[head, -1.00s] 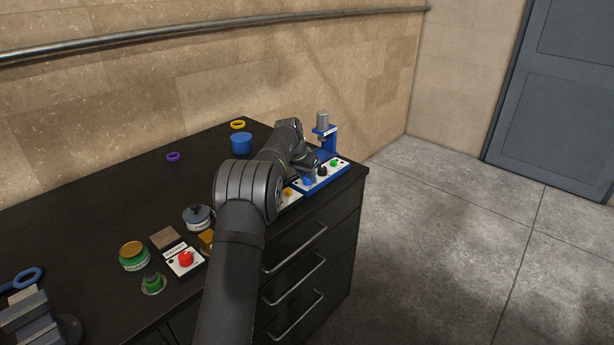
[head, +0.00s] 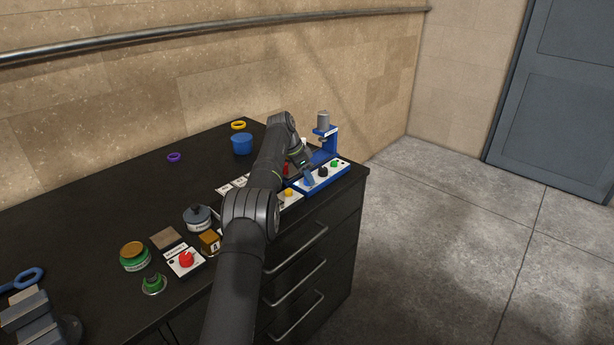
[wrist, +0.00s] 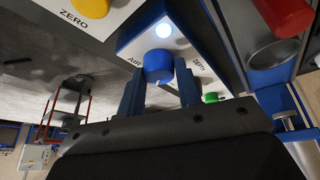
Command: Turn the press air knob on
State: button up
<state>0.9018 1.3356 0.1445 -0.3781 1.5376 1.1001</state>
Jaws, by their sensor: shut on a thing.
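The blue air knob (wrist: 158,67) sits on the white panel of the blue press base (head: 322,184), beside the label AIR. My gripper (wrist: 160,82) has its blue fingers on either side of the knob and is shut on it. A round indicator light (wrist: 163,30) on the panel by the knob glows white. In the head view, my gripper (head: 306,174) reaches down to the left part of the press panel, and the knob is hard to tell from the fingers. No pointer mark on the knob can be made out.
A black knob (head: 322,171) and a green button (head: 334,163) stand close by on the same panel. The press column (head: 331,141) rises behind. A yellow knob (head: 289,192) sits on a neighbouring panel. A blue cup (head: 241,144) is farther back.

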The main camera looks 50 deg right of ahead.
dwell(0.4)
jog(key=o, duration=1)
jog(key=shift+c, duration=0.2)
jog(key=v, duration=0.5)
jog(key=shift+w+a, duration=0.25)
jog(key=shift+a, duration=0.05)
jog(key=w+a, duration=0.2)
jog(key=a, duration=0.1)
jog(key=w+a, duration=0.2)
jog(key=a, duration=0.1)
jog(key=w+a, duration=0.2)
jog(key=a, duration=0.1)
jog(key=shift+w+a, duration=0.1)
jog(key=shift+w, duration=0.1)
